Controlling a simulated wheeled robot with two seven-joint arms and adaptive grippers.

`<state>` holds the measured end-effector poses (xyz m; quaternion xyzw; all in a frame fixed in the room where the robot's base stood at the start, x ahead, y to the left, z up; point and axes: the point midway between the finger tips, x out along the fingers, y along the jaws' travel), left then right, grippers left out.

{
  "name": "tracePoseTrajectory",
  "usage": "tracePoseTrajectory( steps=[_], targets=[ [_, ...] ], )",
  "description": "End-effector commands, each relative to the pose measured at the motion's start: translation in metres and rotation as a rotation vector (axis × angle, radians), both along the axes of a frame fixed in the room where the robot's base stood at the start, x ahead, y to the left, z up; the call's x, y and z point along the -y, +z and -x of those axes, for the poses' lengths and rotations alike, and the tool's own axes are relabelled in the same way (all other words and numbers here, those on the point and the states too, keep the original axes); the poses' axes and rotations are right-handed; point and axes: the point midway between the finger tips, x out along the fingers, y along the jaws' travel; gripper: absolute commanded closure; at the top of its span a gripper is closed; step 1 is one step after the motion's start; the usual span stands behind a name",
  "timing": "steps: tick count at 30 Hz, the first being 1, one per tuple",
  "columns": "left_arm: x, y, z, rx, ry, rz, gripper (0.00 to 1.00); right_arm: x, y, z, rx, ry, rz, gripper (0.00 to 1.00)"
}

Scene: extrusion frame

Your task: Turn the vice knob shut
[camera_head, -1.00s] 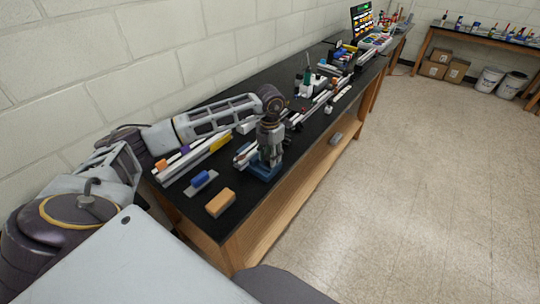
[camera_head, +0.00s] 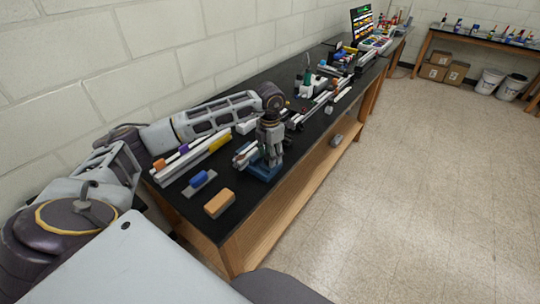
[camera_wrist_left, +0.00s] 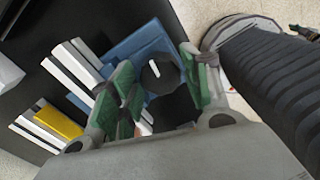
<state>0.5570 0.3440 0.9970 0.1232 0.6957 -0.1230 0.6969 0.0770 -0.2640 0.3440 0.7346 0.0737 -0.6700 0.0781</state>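The blue vice (camera_head: 262,172) stands on the black bench near its front edge. My left gripper (camera_head: 267,155) points down over it and hides most of it in the head view. In the left wrist view, the blue vice body (camera_wrist_left: 148,43) lies beyond the fingers. The dark, many-sided vice knob (camera_wrist_left: 160,76) shows between the two green-padded fingers (camera_wrist_left: 158,90). The fingers are apart, one on each side of the knob, with a gap visible on the left side. I cannot tell whether the right finger touches it. My right gripper is in neither view.
An orange-tan block (camera_head: 219,203) and a blue-handled tool (camera_head: 199,181) lie on the bench left of the vice. White rails with a yellow piece (camera_head: 219,142) lie behind. More rails and tools fill the bench further back. The floor on the right is clear.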

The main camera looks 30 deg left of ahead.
Motion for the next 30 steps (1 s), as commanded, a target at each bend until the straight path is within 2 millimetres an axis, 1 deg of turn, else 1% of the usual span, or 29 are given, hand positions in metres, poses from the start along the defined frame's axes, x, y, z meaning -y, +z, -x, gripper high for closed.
tracePoseTrajectory(
  steps=[11,17,23,30],
  targets=[
    [0.0,0.0,0.0,-0.001,0.0,0.001,0.4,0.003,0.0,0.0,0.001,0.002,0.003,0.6],
    [0.0,0.006,0.0,-0.001,0.001,0.0,0.4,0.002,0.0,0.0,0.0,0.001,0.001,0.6],
    [0.0,0.026,0.0,0.001,0.001,0.0,0.4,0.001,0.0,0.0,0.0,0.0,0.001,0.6],
    [0.0,0.061,0.0,0.001,0.0,0.0,0.4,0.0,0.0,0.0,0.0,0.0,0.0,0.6]
  ],
)
